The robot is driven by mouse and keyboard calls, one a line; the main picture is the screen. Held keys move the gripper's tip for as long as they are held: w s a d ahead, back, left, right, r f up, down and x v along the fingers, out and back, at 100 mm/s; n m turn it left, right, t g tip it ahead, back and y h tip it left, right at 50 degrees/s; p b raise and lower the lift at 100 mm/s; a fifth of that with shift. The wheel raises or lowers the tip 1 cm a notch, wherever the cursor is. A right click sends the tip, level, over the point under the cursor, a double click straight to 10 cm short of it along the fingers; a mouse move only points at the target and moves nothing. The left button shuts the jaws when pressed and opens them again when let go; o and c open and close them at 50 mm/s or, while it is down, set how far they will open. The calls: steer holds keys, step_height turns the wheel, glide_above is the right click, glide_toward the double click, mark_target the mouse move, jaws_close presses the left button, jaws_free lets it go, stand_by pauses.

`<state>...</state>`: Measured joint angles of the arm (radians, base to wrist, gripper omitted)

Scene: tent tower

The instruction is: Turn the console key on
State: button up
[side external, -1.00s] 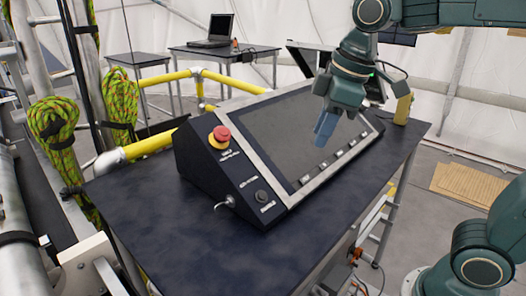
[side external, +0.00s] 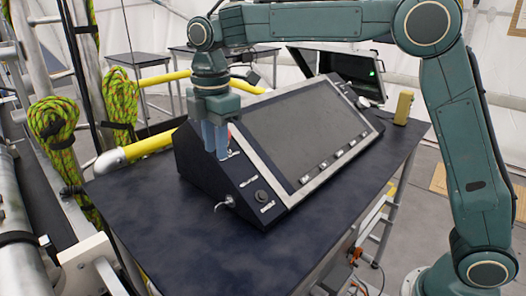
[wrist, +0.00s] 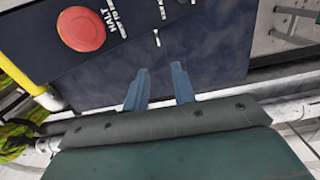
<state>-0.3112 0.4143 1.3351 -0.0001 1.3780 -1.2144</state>
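The dark console (side external: 205,178) stands on the table, with a large blank screen and a narrow control strip on its left. Low on that strip is a small round black control (side external: 262,195) between white labels; I cannot tell whether it is the key. My gripper (side external: 215,145) is over the strip's upper part, fingers pointing down, and hides most of the red button there. In the wrist view my gripper (wrist: 160,88) is open and empty, with the red HALT button (wrist: 82,28) to its upper left.
The dark table (side external: 330,240) is clear in front of the console. A yellow object (side external: 403,107) stands at its right end. Yellow rails (side external: 150,145) run behind on the left, and green-yellow rope coils (side external: 52,120) hang at far left. A tilted monitor (side external: 340,72) is behind the console.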

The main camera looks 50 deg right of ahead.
mark_target(222, 207)
steer(key=shift+w+a+f+n, duration=0.3)
steer(key=shift+a, duration=0.1)
step_height(222, 207, down, 14)
steer(key=shift+r, duration=0.1)
stand_by(0.7)
jaws_close()
